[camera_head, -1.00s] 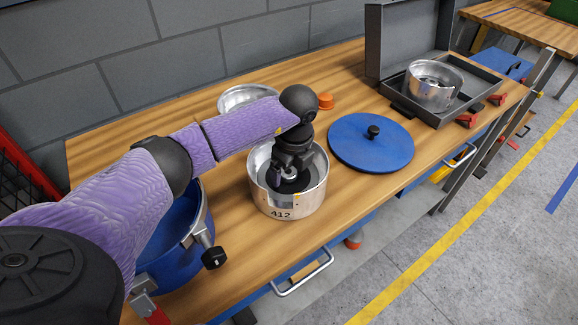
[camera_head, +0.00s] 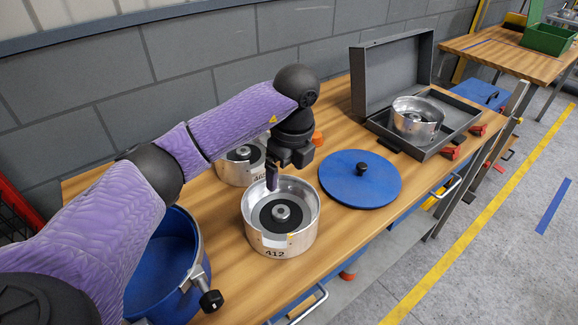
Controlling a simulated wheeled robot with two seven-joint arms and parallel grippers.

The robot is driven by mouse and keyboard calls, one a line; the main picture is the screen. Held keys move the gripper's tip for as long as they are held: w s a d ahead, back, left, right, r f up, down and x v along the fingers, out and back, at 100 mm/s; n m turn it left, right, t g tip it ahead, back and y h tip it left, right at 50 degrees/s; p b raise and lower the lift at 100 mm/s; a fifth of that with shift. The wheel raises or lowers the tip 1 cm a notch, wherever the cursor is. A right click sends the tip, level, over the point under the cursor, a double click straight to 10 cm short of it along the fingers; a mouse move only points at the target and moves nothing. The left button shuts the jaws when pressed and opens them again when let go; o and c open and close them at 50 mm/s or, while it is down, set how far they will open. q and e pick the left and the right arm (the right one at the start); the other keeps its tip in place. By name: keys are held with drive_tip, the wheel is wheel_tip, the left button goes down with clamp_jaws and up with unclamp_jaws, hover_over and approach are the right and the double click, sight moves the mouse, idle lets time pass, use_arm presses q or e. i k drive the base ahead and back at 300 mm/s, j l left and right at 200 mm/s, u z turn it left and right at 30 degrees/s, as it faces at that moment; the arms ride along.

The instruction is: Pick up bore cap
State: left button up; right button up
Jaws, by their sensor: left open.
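My left gripper (camera_head: 279,172) is open, hanging above the back rim of a silver drum marked 412 (camera_head: 272,254). Its fingers point down and partly overlap the drum's opening; nothing shows between them. Inside the drum lies a black disc (camera_head: 264,216) with a small metal hub (camera_head: 281,212) at its centre. A small orange cap (camera_head: 317,138) stands on the bench behind the gripper, partly hidden by it. I cannot tell for sure which part is the bore cap. My right gripper is out of view.
A second silver drum (camera_head: 231,172) with a similar disc stands behind. A blue lid (camera_head: 352,190) with a black knob lies to the right. A blue pot (camera_head: 165,292) is at left. An open grey case (camera_head: 462,122) holds another metal drum (camera_head: 417,128).

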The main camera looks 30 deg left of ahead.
sight(317, 139)
drive_tip(key=i+l+u, duration=0.25)
drive_tip(key=i+l, duration=0.2)
drive_tip(key=i, duration=0.2)
drive_tip(key=i+l+u, duration=0.3)
drive_tip(key=i+l, duration=0.35)
